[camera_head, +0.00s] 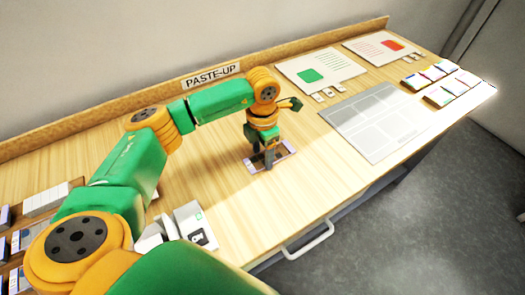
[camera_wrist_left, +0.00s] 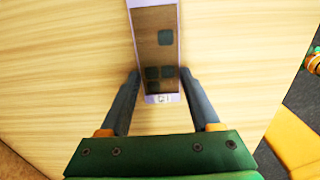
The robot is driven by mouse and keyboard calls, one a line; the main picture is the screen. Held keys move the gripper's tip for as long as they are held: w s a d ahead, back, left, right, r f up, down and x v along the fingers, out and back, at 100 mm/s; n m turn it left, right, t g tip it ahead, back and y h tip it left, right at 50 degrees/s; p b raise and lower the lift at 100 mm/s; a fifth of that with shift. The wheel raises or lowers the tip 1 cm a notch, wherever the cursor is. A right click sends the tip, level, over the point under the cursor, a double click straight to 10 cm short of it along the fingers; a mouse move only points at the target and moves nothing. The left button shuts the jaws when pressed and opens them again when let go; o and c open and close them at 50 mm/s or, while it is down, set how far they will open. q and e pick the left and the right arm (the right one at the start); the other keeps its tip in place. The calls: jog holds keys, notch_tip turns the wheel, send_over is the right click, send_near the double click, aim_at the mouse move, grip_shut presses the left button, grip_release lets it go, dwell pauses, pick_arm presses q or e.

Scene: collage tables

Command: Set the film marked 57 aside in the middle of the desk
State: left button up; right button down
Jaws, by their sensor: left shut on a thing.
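A film strip (camera_head: 284,153) with a pale lilac border and dark brown windows is at the bare middle of the desk (camera_head: 215,190). In the left wrist view the film (camera_wrist_left: 157,35) runs lengthwise away from me, with a small dark mark on its near end that I cannot read. My left gripper (camera_head: 268,165) points down over it. Its two fingers (camera_wrist_left: 160,75) are shut on the film's long edges near that end. The film looks flat, on or just above the wood; I cannot tell which. My right gripper is not in view.
A grey layout sheet (camera_head: 375,120) lies right of the film. A white device (camera_head: 190,218) stands at front left, trays at far left. A PASTE-UP sign (camera_head: 212,76) marks the back ledge.

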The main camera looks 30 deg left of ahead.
aim_at(263, 159)
pick_arm(q)
jog(key=shift+f, duration=0.25)
jog(key=o, duration=1.4)
jog(key=shift+r, duration=0.1)
jog(key=shift+o, duration=0.2)
jog(key=shift+r, duration=0.1)
notch_tip(263, 159, up, 12)
jog(key=shift+r, duration=0.2)
